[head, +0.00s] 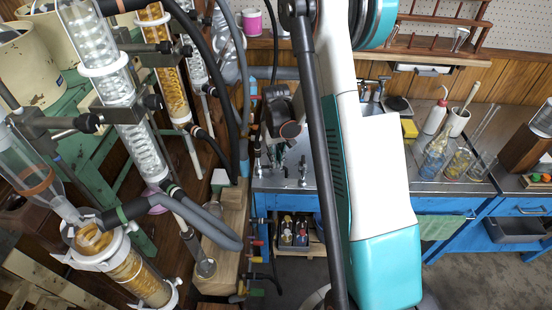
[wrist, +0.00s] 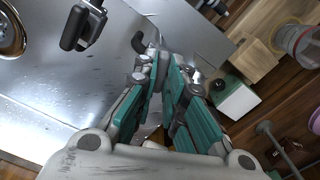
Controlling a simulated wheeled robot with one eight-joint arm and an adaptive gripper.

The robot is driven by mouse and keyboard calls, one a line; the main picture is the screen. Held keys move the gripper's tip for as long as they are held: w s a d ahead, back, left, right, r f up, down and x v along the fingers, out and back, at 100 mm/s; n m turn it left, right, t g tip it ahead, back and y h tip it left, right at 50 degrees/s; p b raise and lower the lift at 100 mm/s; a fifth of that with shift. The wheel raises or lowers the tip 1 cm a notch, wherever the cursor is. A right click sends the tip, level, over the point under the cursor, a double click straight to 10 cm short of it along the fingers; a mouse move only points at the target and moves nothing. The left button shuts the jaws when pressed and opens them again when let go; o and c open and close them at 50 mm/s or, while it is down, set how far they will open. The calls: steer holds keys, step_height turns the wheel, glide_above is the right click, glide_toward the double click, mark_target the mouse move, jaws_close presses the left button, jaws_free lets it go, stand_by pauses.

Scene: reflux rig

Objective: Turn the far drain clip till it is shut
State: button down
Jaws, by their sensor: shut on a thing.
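My gripper (wrist: 162,66) reaches down to the steel worktop, its teal-padded fingers close together in the wrist view. A dark curved lever (wrist: 139,42) shows right at the fingertips; it appears to be the far drain clip, gripped there, but the fingers hide most of it and its turn angle cannot be read. A second black clip (wrist: 84,26) stands apart, up and left of the fingers. In the head view my gripper (head: 279,160) is small and partly hidden by its own wrist, among small metal fittings (head: 303,171) on the worktop.
A white and green box (wrist: 236,98) and a wooden block (wrist: 254,60) lie close to the right of the fingers. A glass vessel (wrist: 298,42) is beyond them. Glass columns (head: 118,88) and dark hoses (head: 222,90) crowd the left. Bare steel (wrist: 190,25) lies ahead.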

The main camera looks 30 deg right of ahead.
steer(key=m, duration=0.4)
steer(key=shift+m, duration=0.4)
stand_by(0.4)
steer(key=c, duration=1.7)
jaws_free()
steer(key=shift+o, duration=0.2)
step_height(320, 180, up, 12)
steer(key=shift+b, duration=0.3)
